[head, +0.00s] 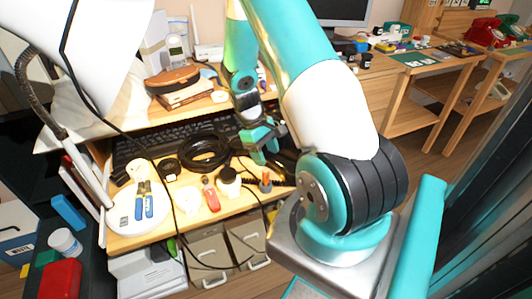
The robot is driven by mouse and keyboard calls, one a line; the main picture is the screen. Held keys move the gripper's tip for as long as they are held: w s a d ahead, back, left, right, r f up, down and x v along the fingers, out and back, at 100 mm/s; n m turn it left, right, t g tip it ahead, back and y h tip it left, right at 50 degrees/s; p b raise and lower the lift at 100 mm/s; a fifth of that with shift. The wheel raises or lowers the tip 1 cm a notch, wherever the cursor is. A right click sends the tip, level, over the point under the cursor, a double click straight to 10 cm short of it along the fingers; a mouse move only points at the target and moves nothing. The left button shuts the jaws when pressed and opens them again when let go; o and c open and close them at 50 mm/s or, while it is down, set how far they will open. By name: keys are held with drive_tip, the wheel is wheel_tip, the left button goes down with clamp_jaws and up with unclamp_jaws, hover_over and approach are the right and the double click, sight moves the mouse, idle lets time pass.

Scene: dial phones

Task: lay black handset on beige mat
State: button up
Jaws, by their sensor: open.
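My gripper (264,157) is open, pointing down over the right part of the wooden desk, its teal fingers close to the desk top. A dark object (286,166) lies beside the fingers, partly hidden by my arm; I cannot tell whether it is the black handset. I cannot make out a beige mat. Nothing can be seen held between the fingers.
The desk (243,207) is crowded: a black keyboard (135,148), a coiled black cable (206,151), a round white dish (138,208) and small items near the front edge. A cable hangs in front. Red telephones (482,29) stand on a far table at right.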

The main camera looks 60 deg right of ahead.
drive_tip(key=p+v, duration=0.1)
drive_tip(key=v, duration=1.1)
